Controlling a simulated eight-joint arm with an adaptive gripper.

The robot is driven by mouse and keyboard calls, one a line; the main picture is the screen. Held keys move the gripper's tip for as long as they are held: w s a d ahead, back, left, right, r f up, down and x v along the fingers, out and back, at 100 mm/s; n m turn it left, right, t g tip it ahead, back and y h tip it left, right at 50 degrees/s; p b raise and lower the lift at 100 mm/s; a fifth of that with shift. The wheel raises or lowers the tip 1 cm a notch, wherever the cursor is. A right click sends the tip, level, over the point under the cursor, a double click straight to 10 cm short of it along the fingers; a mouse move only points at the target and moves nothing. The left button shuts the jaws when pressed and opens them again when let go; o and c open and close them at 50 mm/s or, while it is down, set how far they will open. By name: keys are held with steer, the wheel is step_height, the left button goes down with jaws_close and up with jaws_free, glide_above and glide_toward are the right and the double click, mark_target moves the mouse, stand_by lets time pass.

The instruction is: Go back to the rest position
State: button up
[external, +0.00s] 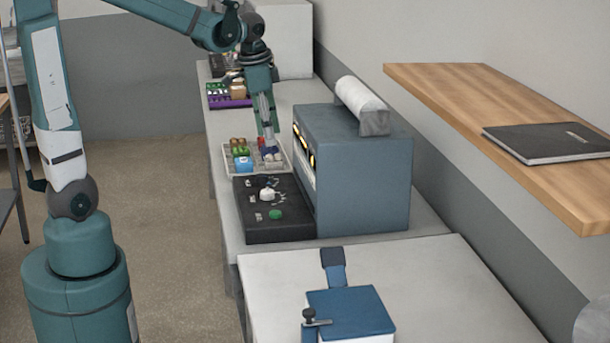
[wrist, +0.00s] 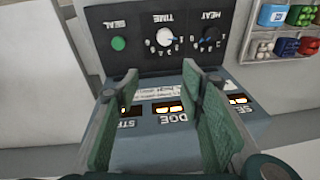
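My gripper (external: 267,138) points down at the end of my arm, above the tray of small goods and beside the blue-grey machine in the external view. In the wrist view, my gripper (wrist: 161,76) shows two green-padded fingers spread apart, with nothing between them. Beyond the fingers are the blue-grey machine (wrist: 150,145) with lit displays and its black control panel (wrist: 155,58) with a green button and two dials. In the external view, the machine (external: 365,170) stands right of my gripper. The exact gap between fingertips and tray is unclear.
A compartment tray (external: 228,165) holds small coloured items. A purple rack (external: 230,103) stands farther back. A white roll (external: 360,98) lies on the machine. A wooden shelf (external: 450,95) with a dark notebook (external: 548,143) is at right. A blue-topped box (external: 350,312) sits in front.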

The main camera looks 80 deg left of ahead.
steer(key=s+d+t, duration=0.2)
steer(key=s+d, duration=0.3)
steer(key=d, duration=0.8)
steer(key=s+d+r+n+t+h, duration=0.1)
steer(key=s+d+t, duration=0.2)
steer(key=d, duration=1)
steer(key=s, duration=0.3)
steer(key=shift+d+r, duration=0.15)
